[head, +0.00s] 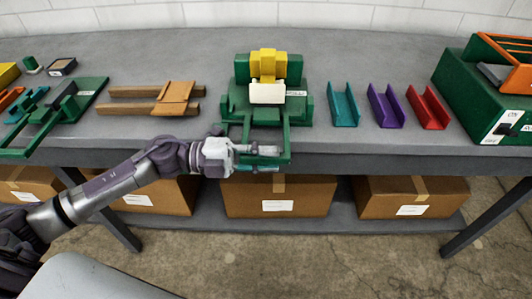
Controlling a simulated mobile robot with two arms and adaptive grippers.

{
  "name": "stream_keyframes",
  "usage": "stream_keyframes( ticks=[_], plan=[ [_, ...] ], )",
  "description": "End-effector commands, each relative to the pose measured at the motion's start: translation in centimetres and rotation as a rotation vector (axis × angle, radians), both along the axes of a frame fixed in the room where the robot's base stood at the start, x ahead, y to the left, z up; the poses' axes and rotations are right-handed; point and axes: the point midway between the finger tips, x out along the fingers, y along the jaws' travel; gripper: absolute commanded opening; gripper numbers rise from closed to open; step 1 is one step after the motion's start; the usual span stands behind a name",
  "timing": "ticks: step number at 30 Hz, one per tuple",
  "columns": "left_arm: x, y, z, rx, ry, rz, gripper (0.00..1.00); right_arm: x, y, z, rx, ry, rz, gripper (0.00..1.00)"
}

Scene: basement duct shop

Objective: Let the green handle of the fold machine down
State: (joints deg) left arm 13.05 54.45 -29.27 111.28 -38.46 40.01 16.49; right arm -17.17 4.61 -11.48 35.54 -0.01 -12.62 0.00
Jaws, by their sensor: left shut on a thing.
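The fold machine (296,105) stands on the bench at the middle. It is green, with a yellow block (267,64) on top and a pale piece (267,93) in front of that block. Its green handle (287,139) is a frame that reaches forward over the bench's front edge. My left gripper (268,158) comes in from the left and is shut on the front bar of the handle. The gripper hides part of that bar. My right gripper is not in view.
Teal (344,105), purple (385,107) and red (428,108) channels lie right of the machine. A wooden piece (160,98) and another green machine (88,92) are at left. Cardboard boxes (278,197) sit on the shelf below.

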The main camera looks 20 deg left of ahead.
Motion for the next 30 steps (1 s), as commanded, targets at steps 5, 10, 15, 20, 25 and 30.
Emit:
stream_keyframes(
  ticks=[5,10,15,20,25,30],
  plan=[
    [0.07,0.07,-1.05,0.002,0.011,0.002,0.0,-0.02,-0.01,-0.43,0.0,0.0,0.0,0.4],
    [0.1,0.09,-1.22,0.002,0.012,0.003,0.0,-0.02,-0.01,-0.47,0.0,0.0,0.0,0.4],
    [0.1,0.1,-1.3,0.004,0.013,0.003,0.0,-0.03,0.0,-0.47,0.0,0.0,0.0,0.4],
    [0.1,0.11,-1.36,0.005,0.013,0.004,0.29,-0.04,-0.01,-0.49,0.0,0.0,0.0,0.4],
    [0.12,0.11,-1.23,0.003,0.01,0.004,0.46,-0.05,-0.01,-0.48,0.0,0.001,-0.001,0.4],
    [0.12,0.08,-1.06,0.002,0.007,0.003,0.46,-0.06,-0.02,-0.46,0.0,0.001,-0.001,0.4]
  ],
)
